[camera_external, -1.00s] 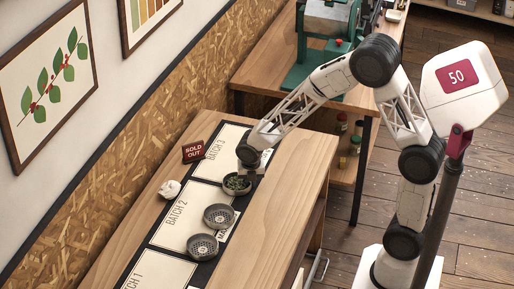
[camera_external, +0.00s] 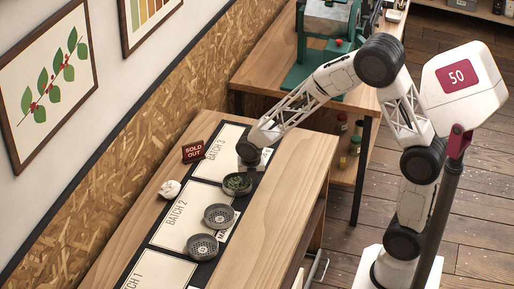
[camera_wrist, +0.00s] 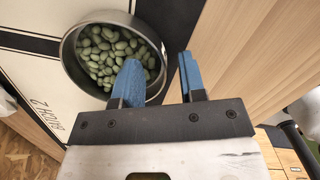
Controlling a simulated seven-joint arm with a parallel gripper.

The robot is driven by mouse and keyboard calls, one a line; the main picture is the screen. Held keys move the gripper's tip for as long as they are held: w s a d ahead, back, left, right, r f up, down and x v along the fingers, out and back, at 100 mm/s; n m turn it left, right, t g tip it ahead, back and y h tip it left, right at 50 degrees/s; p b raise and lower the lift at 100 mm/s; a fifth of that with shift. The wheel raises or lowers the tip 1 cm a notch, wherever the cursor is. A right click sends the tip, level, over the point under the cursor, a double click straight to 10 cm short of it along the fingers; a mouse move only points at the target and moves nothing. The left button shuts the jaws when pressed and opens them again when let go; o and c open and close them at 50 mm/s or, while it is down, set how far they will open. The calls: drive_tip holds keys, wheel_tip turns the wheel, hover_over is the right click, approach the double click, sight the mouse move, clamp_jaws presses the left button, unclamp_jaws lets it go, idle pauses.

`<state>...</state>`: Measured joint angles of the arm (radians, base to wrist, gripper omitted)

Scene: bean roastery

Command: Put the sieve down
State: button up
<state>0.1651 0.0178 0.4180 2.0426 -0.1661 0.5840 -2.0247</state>
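The sieve (camera_external: 237,192), a round metal pan holding green beans, is on or just above the dark strip beside the BATCH 2 and BATCH 3 cards. Its wall (camera_wrist: 69,62) and beans fill the upper left of the wrist view. My gripper (camera_wrist: 159,60) has its two blue fingers apart. The left finger overlaps the inside of the sieve and the right finger is outside, with the rim between them. A gap shows between the fingers. In the external view my gripper (camera_external: 246,165) is at the sieve's far side; its fingers are too small to make out there.
Two empty dark perforated sieves (camera_external: 218,216) (camera_external: 202,247) stand nearer on the strip. A SOLD OUT sign (camera_external: 193,151) and a crumpled white item (camera_external: 170,189) lie to the left. The table's wooden right side (camera_external: 270,215) is clear.

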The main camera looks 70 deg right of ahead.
wheel_tip(320, 180, up, 10)
drive_tip(key=a, duration=0.1)
drive_tip(key=shift+s+r, duration=0.2)
drive_tip(key=shift+s, duration=0.2)
idle(0.5)
drive_tip(key=shift+a, duration=0.1)
drive_tip(key=s+a+r+m, duration=0.3)
drive_tip(key=s+m, duration=0.4)
drive_tip(key=s, duration=0.3)
drive_tip(key=s+a+r+m+t, duration=0.1)
drive_tip(key=s+a+r+m, duration=0.3)
drive_tip(key=s+m, duration=0.4)
drive_tip(key=s+a+r+m+y, duration=0.1)
drive_tip(key=s+a+r+m, duration=0.2)
drive_tip(key=s, duration=1)
drive_tip(key=shift+s+a+r+m+t, duration=0.3)
drive_tip(key=shift+r+m, duration=0.95)
drive_tip(key=shift+m, duration=1.25)
drive_tip(key=shift+d, duration=0.1)
